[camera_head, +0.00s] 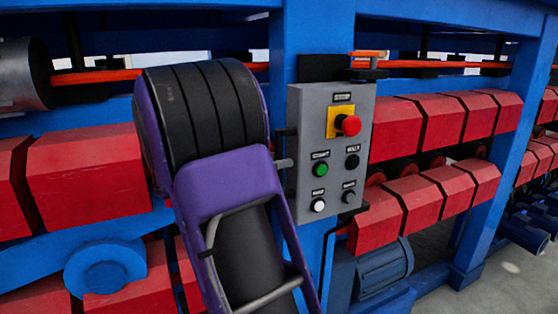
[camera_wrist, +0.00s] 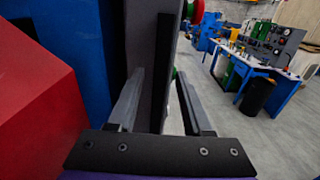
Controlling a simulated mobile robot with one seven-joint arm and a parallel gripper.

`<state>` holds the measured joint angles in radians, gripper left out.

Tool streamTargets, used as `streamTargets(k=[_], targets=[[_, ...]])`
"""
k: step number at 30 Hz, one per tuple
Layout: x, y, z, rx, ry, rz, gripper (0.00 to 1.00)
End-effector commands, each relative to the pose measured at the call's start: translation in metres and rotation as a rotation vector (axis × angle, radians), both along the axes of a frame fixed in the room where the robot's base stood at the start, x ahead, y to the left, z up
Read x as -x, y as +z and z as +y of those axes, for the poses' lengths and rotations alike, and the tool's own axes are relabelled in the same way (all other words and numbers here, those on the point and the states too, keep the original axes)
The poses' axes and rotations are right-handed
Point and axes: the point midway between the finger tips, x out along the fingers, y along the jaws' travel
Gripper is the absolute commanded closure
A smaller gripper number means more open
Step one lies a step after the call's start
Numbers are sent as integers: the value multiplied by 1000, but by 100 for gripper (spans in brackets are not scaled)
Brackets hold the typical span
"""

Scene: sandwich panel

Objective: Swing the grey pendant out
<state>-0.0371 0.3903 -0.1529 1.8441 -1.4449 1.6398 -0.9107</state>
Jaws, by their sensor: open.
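The grey pendant (camera_head: 328,150) is an upright control box on a blue post. It has a red mushroom button on a yellow plate, a green button, a white button and black ones. In the wrist view the pendant (camera_wrist: 147,55) appears nearly edge-on, its buttons jutting out to the right. My gripper (camera_wrist: 158,76) is open, with one finger on either side of the pendant's edge. Contact with the fingers cannot be told. In the head view my purple and black arm reaches up left of the pendant and hides most of the gripper.
The blue frame post (camera_head: 327,40) stands behind the pendant. Red blocks (camera_head: 412,125) line the machine on both sides. In the wrist view a red block (camera_wrist: 35,100) and blue frame are close on the left. Open floor (camera_wrist: 250,130) and a blue workbench (camera_wrist: 252,80) lie to the right.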

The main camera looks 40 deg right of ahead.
Motion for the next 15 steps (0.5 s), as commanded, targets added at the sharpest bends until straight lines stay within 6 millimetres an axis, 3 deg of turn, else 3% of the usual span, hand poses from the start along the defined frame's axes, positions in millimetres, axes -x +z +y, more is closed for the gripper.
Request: streamTargets(k=[12, 15], targets=[[2, 0, -9, -1, 0, 0, 50], [2, 0, -9, -1, 0, 0, 68]])
